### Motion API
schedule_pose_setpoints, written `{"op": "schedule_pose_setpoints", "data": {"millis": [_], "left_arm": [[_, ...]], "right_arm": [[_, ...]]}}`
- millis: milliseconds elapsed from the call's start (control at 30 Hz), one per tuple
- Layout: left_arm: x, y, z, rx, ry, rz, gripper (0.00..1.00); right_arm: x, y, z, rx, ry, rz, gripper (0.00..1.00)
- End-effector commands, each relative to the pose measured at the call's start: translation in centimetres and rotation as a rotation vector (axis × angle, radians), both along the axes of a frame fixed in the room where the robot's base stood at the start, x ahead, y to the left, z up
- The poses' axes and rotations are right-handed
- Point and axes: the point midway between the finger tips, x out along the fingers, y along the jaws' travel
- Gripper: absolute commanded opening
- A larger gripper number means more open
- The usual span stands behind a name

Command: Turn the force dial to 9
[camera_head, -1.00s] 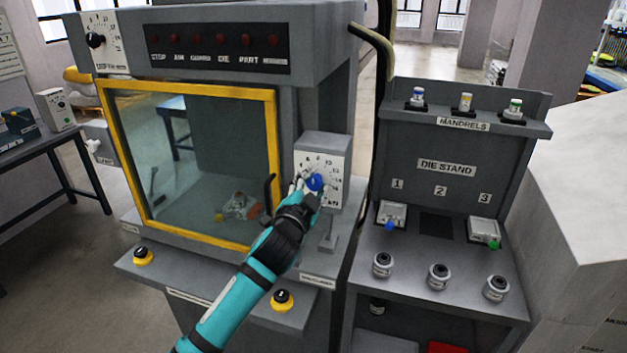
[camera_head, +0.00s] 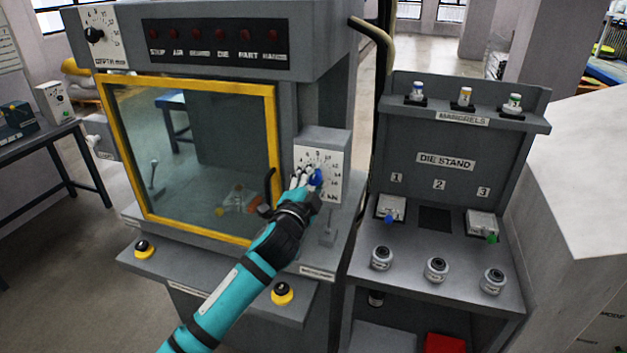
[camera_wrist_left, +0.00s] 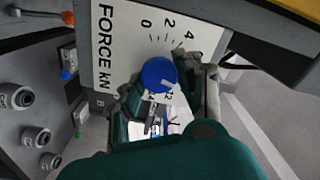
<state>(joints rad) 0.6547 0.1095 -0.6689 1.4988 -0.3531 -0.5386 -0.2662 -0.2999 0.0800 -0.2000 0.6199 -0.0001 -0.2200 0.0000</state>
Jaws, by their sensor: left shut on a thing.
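The force dial is a white plate (camera_head: 331,187) with printed numbers on a grey box, with a blue knob (camera_head: 316,178) at its middle. My left gripper (camera_head: 306,180) is at the knob, its fingers shut on it, and covers the left part of the plate. In the left wrist view the blue knob (camera_wrist_left: 158,75) sits between the fingers, and the plate (camera_wrist_left: 118,40) reads FORCE kN, with 0, 2 and 4 clear. The other numbers are partly hidden by the fingers. I cannot read clearly which number the knob points to. My right gripper is not in view.
A yellow-framed window (camera_head: 190,160) with a dark handle (camera_head: 269,187) is left of the dial. A small lever (camera_head: 328,232) stands below it. The die stand (camera_head: 446,160) is at the right. A yellow-and-black button (camera_head: 282,293) lies below my arm.

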Motion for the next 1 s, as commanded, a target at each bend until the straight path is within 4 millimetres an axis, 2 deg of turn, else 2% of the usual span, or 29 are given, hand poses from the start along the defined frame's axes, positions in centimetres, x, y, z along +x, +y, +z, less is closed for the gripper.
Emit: {"op": "schedule_pose_setpoints", "data": {"millis": [33,200,567,767,1000], "left_arm": [[0.0,0.0,-0.1,0.001,0.002,0.0,0.36],[0.0,0.0,-0.1,0.0,0.002,0.0,0.58],[-0.5,0.2,-0.1,-0.001,0.001,-0.001,0.58],[-3.4,1.1,-0.1,-0.001,0.001,-0.001,0.58],[-8.2,2.7,-0.2,0.0,0.002,-0.001,0.58]], "right_arm": [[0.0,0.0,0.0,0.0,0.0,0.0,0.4],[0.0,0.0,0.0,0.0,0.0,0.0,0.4],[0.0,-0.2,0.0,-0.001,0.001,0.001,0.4],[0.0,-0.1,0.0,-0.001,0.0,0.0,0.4],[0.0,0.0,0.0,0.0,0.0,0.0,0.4]]}}
